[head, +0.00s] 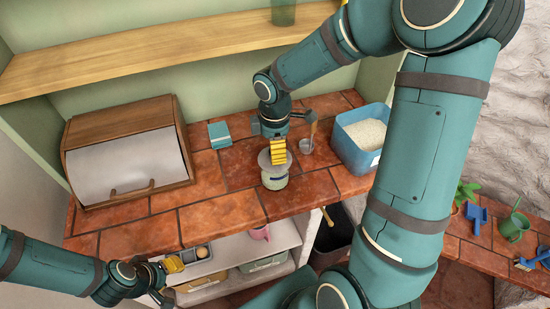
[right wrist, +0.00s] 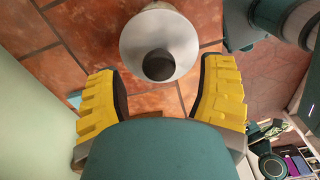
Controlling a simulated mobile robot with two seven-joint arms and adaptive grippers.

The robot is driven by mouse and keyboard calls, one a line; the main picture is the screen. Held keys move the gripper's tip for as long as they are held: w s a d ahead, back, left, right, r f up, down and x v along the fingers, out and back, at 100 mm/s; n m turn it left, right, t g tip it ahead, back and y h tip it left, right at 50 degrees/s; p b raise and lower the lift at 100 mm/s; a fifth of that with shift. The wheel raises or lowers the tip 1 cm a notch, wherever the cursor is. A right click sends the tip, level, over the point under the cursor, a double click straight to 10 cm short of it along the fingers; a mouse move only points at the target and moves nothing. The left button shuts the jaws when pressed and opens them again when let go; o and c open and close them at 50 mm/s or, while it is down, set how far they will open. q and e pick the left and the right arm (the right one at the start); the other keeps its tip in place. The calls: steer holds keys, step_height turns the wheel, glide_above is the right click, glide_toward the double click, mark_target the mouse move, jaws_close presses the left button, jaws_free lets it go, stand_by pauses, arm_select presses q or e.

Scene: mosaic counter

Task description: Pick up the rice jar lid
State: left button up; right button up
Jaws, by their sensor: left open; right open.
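The rice jar (head: 274,181) stands near the front of the tiled counter, a pale jar with a label. Its round grey lid (head: 264,159) sits on top, partly hidden by my right gripper (head: 278,153), whose yellow fingers are just above it. In the right wrist view the lid (right wrist: 135,42) is a pale disc with a dark round knob (right wrist: 158,64). The open yellow fingers of the right gripper (right wrist: 163,75) lie on either side, apart from the knob. My left gripper (head: 173,265) is open, low at the left, by the shelf below the counter.
A wooden bread box (head: 125,118) stands at left, with a teal box (head: 219,134) beside it. A blue bin of rice (head: 357,150) and a metal scoop (head: 306,146) are to the right. A wooden shelf (head: 150,62) runs above. Open tiles lie left of the jar.

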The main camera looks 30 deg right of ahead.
step_height(320, 180, down, 3)
steer(key=shift+r, duration=0.2)
jaws_close()
